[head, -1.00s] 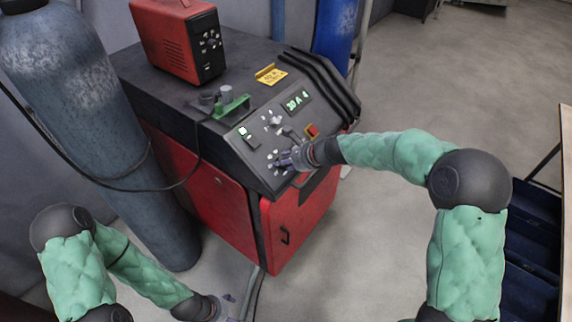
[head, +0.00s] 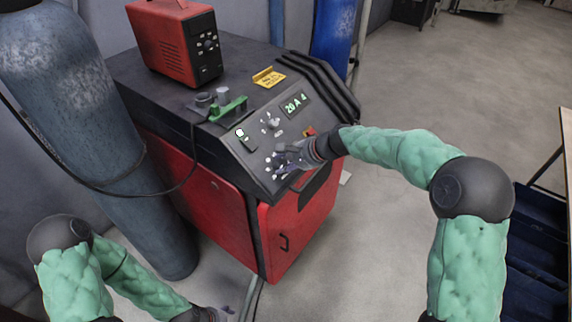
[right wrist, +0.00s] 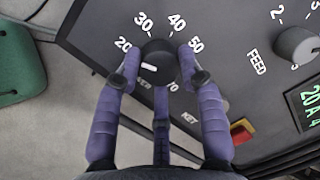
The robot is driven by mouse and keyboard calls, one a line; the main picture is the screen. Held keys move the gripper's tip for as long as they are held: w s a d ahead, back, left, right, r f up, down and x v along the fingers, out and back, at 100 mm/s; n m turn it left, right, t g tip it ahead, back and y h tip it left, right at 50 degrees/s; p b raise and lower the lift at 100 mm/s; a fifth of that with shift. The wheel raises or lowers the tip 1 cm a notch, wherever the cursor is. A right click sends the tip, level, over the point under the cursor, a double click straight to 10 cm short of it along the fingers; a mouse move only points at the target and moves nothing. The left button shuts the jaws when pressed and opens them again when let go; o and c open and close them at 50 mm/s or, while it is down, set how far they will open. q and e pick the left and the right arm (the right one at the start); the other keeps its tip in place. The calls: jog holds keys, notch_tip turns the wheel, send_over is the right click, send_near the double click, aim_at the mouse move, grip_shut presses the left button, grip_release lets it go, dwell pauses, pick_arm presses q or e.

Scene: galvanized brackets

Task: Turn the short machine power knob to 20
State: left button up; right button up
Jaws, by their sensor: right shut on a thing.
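The power knob (right wrist: 157,52) is a black round knob with a white pointer mark, on the dark sloping panel of the red and black machine (head: 225,200). In the right wrist view the numbers 20, 30, 40, 50 and 70 ring it. The white mark faces left, on the side of the 20. My right gripper (right wrist: 158,64) is shut on the knob, with purple fingers on both sides of it. In the head view this gripper (head: 280,160) hides the knob. The display (head: 296,104) appears to read 20 A 4. My left gripper (head: 228,314) is cut off at the bottom edge.
A grey FEED knob (right wrist: 296,44) and a red switch on yellow (right wrist: 241,131) are near the held knob. A red box (head: 175,40), a green holder (head: 228,109) and a yellow sign (head: 268,77) are on top. Gas cylinders stand beside the machine.

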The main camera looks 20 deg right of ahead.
jog(key=shift+a+r, duration=0.15)
jog(key=shift+a, duration=0.1)
dwell(0.3)
jog(key=o, duration=1.1)
jog(key=shift+n, duration=0.3)
jog(key=shift+c, duration=0.2)
jog(key=shift+o, duration=0.4)
jog(key=shift+s+a, duration=0.1)
jog(key=shift+a, duration=0.1)
jog(key=shift+d, duration=0.1)
jog(key=shift+d, duration=0.1)
jog(key=shift+d, duration=0.1)
jog(key=v, duration=1.1)
jog(key=shift+s+r, duration=0.15)
jog(key=shift+r, duration=0.15)
jog(key=shift+d, duration=0.15)
